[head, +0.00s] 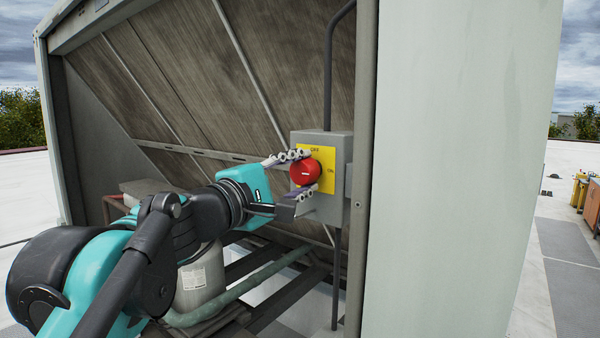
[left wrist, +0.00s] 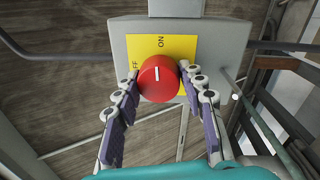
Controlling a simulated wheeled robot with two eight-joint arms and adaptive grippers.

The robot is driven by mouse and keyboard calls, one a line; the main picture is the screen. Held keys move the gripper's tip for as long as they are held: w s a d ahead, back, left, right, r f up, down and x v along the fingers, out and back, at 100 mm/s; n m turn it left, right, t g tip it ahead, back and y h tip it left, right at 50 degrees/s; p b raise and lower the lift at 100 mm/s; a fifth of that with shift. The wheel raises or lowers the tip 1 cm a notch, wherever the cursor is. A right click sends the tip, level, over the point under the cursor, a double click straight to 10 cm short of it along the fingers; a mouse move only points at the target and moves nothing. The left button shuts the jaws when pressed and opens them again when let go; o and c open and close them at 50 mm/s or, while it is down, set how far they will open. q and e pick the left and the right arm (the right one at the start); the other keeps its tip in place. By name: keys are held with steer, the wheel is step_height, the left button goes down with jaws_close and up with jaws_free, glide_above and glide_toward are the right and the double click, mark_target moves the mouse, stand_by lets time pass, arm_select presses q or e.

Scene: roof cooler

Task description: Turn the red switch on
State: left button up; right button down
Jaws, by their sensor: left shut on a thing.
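The red switch (head: 305,173) is a round knob on a yellow plate (head: 328,160) on a grey box (head: 339,206). In the left wrist view the red knob (left wrist: 159,79) has a white mark lying roughly upright, towards the ON label; the OFF label at left is partly hidden by a finger. My left gripper (head: 304,172) reaches the box from the left, one finger above the knob and one below. In the left wrist view my left gripper (left wrist: 158,84) is shut on the knob from both sides. My right gripper is not in view.
A pale upright panel (head: 455,170) stands just right of the box. A dark conduit (head: 330,75) runs up from the box and another goes down. Pipes and beams (head: 262,275) lie below my arm. Slanted brown panels (head: 200,75) are behind.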

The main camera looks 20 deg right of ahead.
arm_select(q)
steer(key=shift+m, duration=0.7)
steer(key=o, duration=1.2)
steer(key=shift+c, duration=0.2)
steer(key=v, duration=1.1)
steer(key=shift+s+a, duration=0.2)
steer(key=shift+a, duration=0.2)
